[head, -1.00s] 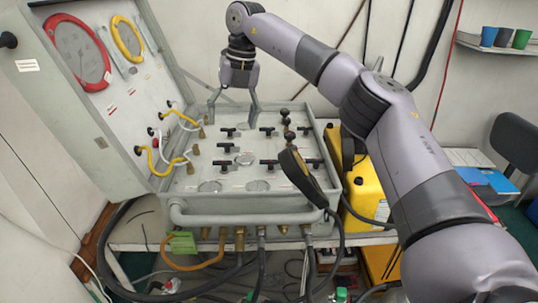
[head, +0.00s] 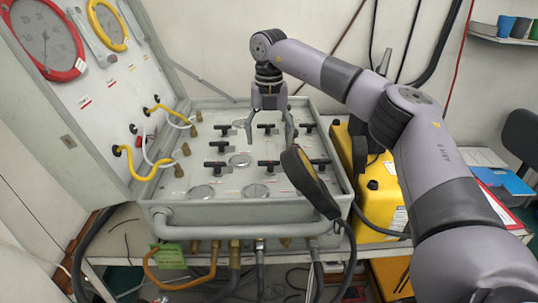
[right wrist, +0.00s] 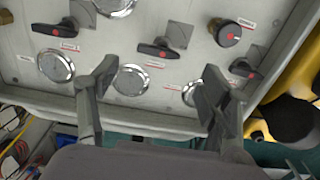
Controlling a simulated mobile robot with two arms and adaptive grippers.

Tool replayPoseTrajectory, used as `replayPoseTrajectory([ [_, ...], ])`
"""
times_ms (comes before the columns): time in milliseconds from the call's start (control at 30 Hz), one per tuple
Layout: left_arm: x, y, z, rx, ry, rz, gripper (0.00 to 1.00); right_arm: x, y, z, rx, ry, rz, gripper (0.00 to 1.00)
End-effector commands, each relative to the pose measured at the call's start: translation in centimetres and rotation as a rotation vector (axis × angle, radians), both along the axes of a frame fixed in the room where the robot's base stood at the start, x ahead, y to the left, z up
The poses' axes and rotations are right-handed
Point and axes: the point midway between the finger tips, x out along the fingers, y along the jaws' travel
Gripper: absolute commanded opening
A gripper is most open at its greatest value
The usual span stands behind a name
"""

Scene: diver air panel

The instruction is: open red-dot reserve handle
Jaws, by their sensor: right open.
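The grey air panel (head: 222,111) lies open, with several black T-shaped handles on its face. A back-row handle (head: 266,128) shows between the fingers of my right gripper (head: 270,138) in the head view. That gripper is open and empty, pointing down over the panel. In the right wrist view, its fingers (right wrist: 152,98) are spread wide. Contact cannot be told. My left gripper is out of view.
A raised lid with a red-rimmed gauge (head: 44,38) stands at the left. Yellow hoses (head: 128,163) run near the panel's left edge. A black oblong device (head: 309,180) hangs over the front right. A yellow case (head: 377,204) stands at the right.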

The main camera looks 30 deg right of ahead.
Motion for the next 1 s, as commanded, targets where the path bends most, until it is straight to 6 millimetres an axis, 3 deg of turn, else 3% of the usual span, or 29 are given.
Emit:
replayPoseTrajectory([
  [167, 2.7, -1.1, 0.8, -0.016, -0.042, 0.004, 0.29, -0.1, 0.0, -3.4, -0.001, 0.003, 0.002, 0.72],
  [400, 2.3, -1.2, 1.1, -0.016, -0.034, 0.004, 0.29, -0.1, 0.0, -5.9, 0.000, 0.000, 0.000, 0.72],
  [733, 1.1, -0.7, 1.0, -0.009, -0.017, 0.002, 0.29, 0.0, 0.0, -6.3, 0.000, -0.001, 0.001, 0.72],
  [1000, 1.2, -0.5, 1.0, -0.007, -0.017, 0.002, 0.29, 0.0, 0.0, -6.3, 0.000, -0.001, 0.001, 0.54],
])
